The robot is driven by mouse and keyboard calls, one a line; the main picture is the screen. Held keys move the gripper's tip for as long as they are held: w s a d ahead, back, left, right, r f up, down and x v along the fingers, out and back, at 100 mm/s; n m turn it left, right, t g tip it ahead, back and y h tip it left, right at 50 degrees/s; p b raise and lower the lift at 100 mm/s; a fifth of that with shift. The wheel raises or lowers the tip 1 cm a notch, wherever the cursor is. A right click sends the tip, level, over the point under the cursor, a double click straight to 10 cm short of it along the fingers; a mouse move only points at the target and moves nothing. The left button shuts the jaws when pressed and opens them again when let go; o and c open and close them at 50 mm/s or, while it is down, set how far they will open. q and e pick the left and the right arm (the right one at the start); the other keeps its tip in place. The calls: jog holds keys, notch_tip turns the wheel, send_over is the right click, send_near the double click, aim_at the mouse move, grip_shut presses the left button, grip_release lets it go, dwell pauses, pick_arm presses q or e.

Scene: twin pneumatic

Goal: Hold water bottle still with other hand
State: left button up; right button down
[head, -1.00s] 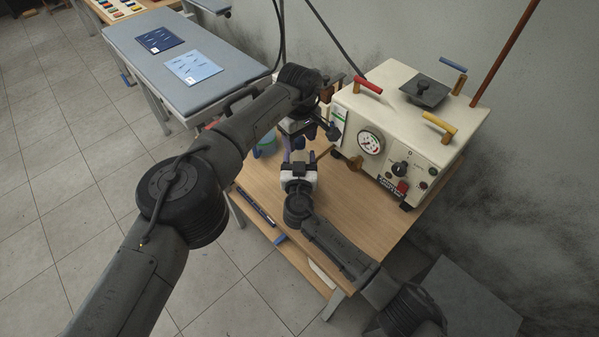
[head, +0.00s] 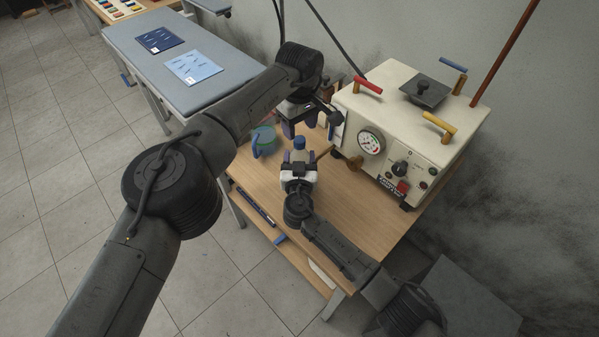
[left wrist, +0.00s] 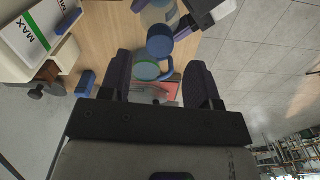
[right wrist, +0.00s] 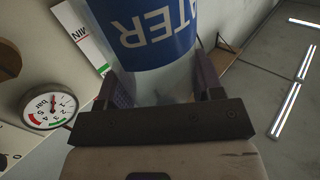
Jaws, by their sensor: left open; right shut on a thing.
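The water bottle stands on the wooden bench with its blue cap (head: 299,143) visible in the head view. My right gripper (head: 299,158) is shut around the bottle's body; in the right wrist view the blue-labelled bottle (right wrist: 155,35) sits between its fingers. My left gripper (head: 299,127) is open and empty, beyond and above the cap, apart from it. In the left wrist view the blue cap (left wrist: 160,41) lies ahead of the open fingers.
A green and blue mug (head: 264,141) stands left of the bottle. A cream machine with a pressure gauge (head: 371,143) and coloured handles stands at the right. The bench top (head: 345,205) in front of the machine is clear. A grey padded table (head: 190,62) is behind.

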aim_at(299, 139)
pick_arm(q)
jog(key=shift+w+d+r+h, duration=0.1)
jog(key=shift+d+r+h, duration=0.15)
jog(key=shift+r, duration=0.4)
jog(key=shift+d+r+h, duration=0.15)
jog(key=shift+d+r, duration=0.2)
jog(key=shift+r, duration=0.25)
jog(key=shift+c, duration=0.2)
jog(key=n, duration=0.5)
jog(key=shift+a+r, duration=0.1)
jog(key=shift+r, duration=0.3)
jog(key=n, duration=0.6)
jog(key=shift+a+r, duration=0.1)
jog(key=shift+a, duration=0.1)
jog(key=n, duration=0.4)
jog(key=shift+a+y, duration=0.15)
jog(key=shift+y, duration=0.15)
jog(key=n, duration=0.5)
jog(key=shift+a, duration=0.15)
jog(key=n, duration=0.3)
jog(key=shift+n, duration=0.4)
jog(key=shift+f, duration=4.05)
